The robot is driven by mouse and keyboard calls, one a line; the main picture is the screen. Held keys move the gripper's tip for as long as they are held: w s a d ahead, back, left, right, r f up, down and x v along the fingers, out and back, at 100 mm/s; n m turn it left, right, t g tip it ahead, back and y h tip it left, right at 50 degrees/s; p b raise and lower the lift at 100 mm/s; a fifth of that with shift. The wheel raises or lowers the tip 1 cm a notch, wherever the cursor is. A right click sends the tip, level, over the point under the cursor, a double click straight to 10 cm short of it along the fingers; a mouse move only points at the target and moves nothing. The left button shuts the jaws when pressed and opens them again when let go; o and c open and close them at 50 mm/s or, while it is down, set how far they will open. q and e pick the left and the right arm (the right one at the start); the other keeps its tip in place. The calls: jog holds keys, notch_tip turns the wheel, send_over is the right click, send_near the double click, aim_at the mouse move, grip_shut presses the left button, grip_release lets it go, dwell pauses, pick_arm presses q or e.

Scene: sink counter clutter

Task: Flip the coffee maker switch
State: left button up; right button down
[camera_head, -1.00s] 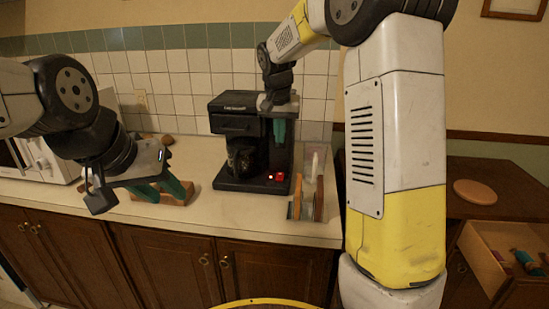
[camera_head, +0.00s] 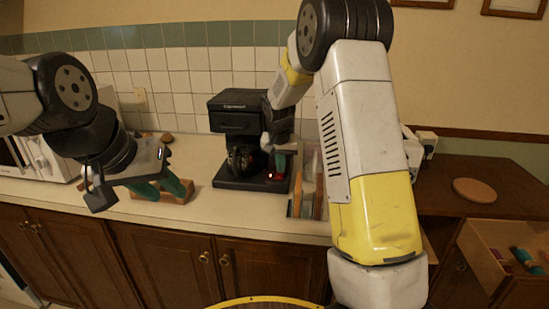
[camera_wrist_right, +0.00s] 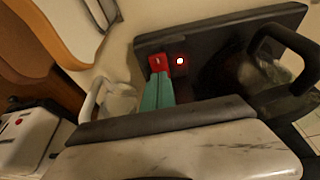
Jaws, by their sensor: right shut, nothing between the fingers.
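The black coffee maker (camera_head: 236,122) stands upright on the counter, with a dark glass pot (camera_head: 243,160) in it. Its red switch (camera_wrist_right: 158,62) is at the front corner of the base, beside a small lit light (camera_wrist_right: 180,61). In the head view the switch (camera_head: 272,176) is partly covered by my right gripper (camera_head: 279,170). In the wrist view the shut green fingers (camera_wrist_right: 156,80) reach up to the switch; contact cannot be told for certain. My left gripper (camera_head: 166,193) is open, with its fingers apart, over the counter at left.
A wooden block (camera_head: 178,195) lies by my left gripper. A divided holder (camera_head: 308,199) with upright items stands close right of the coffee maker. A microwave (camera_head: 45,160) is at far left. An open drawer (camera_head: 500,262) is at right. Tiled wall stands behind.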

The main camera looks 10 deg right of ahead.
jog(key=shift+f, duration=0.25)
dwell(0.3)
jog(key=shift+s+a, duration=0.25)
jog(key=shift+s, duration=0.55)
